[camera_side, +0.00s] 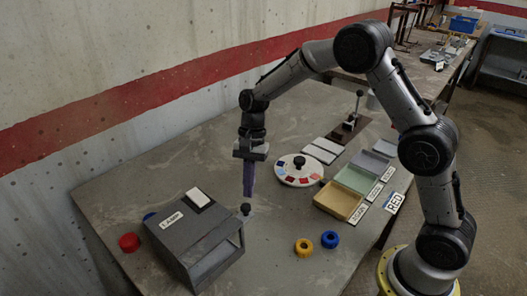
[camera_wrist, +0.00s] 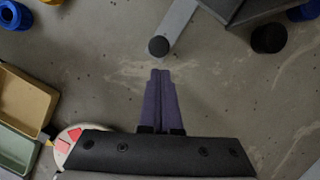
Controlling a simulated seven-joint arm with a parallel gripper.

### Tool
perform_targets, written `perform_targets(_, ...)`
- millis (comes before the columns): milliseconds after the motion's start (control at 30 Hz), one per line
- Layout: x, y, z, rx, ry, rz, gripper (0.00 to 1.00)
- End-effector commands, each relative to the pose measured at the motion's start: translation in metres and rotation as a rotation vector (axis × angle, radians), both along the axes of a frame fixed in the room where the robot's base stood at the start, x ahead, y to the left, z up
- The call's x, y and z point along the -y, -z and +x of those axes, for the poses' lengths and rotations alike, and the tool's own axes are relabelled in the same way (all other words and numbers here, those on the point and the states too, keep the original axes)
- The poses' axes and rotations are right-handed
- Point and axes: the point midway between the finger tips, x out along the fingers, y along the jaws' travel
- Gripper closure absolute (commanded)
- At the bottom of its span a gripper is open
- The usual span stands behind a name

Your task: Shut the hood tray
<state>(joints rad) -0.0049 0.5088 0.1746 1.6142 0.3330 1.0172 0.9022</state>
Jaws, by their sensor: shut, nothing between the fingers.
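The hood (camera_side: 185,228) is a dark grey box with a white label at the front left of the table. Its right side shows a lighter framed opening (camera_side: 222,255), probably the tray standing out. A black knob (camera_side: 245,209) stands near the hood's far right corner. In the wrist view the knob (camera_wrist: 158,46) sits at the end of a light grey bar (camera_wrist: 180,20) that runs toward the dark hood (camera_wrist: 240,6). My gripper (camera_side: 248,194) is shut and empty, pointing down just behind the knob. Its purple fingertips (camera_wrist: 161,74) appear apart from the knob.
A red ring (camera_side: 129,242) lies left of the hood. Yellow (camera_side: 304,247) and blue (camera_side: 330,239) rings lie to the right. A white dial (camera_side: 299,170) and coloured bins (camera_side: 340,201) stand behind them. A black round piece (camera_wrist: 268,38) is beside the hood in the wrist view.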

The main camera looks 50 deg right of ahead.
Motion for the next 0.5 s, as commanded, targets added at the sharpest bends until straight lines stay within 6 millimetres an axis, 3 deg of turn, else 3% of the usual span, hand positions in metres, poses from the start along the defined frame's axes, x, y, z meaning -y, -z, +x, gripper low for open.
perform_targets(100, 0.024, -0.004, 0.012, 0.006, 0.006, -0.004, 1.0)
perform_targets(500, 0.045, -0.081, 0.024, 0.009, 0.003, -0.006, 1.0)
